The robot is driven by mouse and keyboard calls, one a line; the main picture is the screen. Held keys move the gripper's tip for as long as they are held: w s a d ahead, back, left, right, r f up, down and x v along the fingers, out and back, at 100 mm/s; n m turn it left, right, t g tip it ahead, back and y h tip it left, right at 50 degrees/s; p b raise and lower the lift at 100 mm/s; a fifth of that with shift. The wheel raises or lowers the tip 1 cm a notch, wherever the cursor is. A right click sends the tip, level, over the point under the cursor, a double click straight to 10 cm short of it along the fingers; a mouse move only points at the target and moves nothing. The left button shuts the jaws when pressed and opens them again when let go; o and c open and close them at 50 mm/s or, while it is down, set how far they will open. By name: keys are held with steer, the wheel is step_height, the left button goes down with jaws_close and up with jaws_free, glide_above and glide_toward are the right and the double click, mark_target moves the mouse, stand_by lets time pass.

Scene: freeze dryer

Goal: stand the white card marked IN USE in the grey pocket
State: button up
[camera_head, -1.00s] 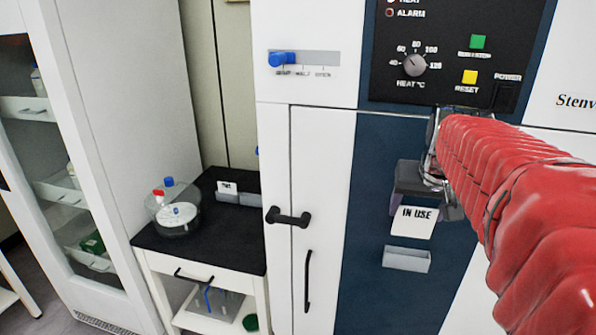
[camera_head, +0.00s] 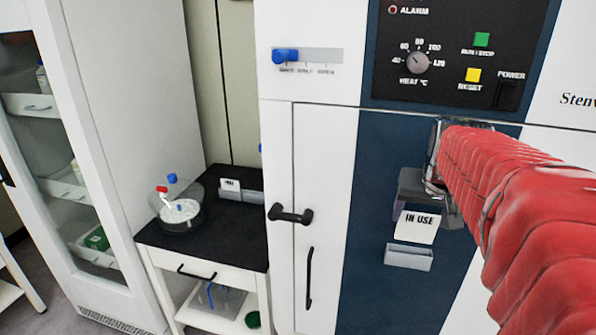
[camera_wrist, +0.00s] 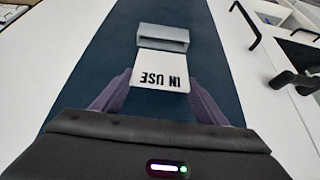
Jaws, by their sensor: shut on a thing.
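The white card marked IN USE (camera_head: 418,226) is held upright in my gripper (camera_head: 416,207), facing outward. The grey pocket (camera_head: 408,257) is fixed on the dark blue panel directly below it. The card's lower edge meets the pocket's upper rim in the head view; I cannot tell whether it is inside the opening. In the wrist view the card (camera_wrist: 159,70) sits between the two purple fingers of my gripper (camera_wrist: 160,90), its far edge at the pocket (camera_wrist: 163,38). My gripper is shut on the card.
Left of the panel is a white door with a black handle (camera_head: 290,214). A knob and buttons (camera_head: 418,62) are above my gripper. A black-topped cart (camera_head: 222,232) at left carries a round clear vessel (camera_head: 181,212) and another small card in a grey holder (camera_head: 231,186).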

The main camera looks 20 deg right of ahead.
mark_target(415, 237)
steer(key=shift+w+d+f, duration=0.1)
steer(key=shift+f, duration=0.7)
steer(key=shift+f, duration=0.15)
steer(key=shift+f, duration=0.35)
steer(key=shift+f, duration=0.5)
steer(key=shift+w+d+f, duration=0.15)
steer(key=shift+f, duration=1.25)
steer(key=shift+f, duration=0.35)
steer(key=o, duration=1.7)
steer(key=shift+c, duration=0.2)
